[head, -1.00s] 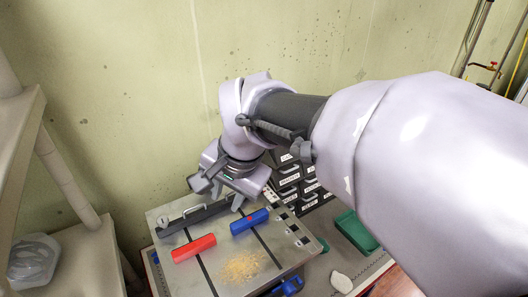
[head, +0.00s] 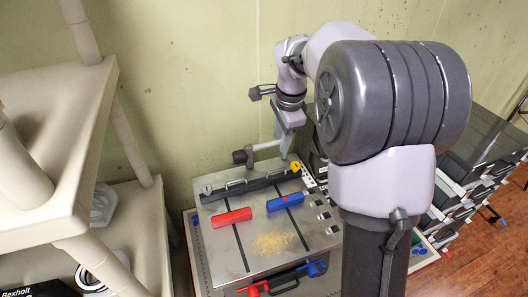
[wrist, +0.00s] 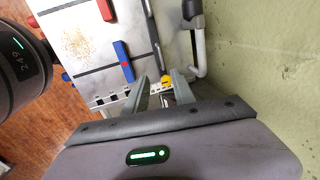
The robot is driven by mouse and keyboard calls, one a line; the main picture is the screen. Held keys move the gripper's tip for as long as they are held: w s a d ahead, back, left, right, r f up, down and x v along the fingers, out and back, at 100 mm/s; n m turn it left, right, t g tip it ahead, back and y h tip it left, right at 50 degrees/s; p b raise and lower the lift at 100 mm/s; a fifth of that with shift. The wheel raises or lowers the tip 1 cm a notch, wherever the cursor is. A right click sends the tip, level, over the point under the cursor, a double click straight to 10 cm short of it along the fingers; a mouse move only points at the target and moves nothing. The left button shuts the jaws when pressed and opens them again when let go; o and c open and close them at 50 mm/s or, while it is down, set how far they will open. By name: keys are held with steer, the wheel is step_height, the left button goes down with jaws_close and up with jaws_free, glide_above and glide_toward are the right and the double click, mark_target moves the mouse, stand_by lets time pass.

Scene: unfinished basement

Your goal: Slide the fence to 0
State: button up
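The fence (head: 250,188) is a long dark bar with two handles across the back of the grey metal table top. It also shows edge-on in the wrist view (wrist: 155,38). A yellow knob (head: 296,166) sits at its right end, and a grey round knob (head: 207,189) at its left end. My gripper (head: 285,152) points down just above the yellow knob. In the wrist view my gripper (wrist: 160,76) is open, and the yellow knob (wrist: 166,80) shows between its fingertips. I cannot tell whether they touch it. The scale figures are too small to read.
A red block (head: 232,217) and a blue block (head: 285,201) lie on the table near sawdust (head: 272,243). A grey pipe with a dark end (head: 241,157) stands behind the fence, close to my gripper. The wall is right behind; beige shelves (head: 60,150) stand at left.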

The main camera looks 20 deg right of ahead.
steer(key=b, duration=0.3)
glide_above(276, 177)
step_height(276, 177, down, 14)
steer(key=shift+r, duration=0.1)
steer(key=shift+s, duration=0.1)
jaws_close()
stand_by(0.8)
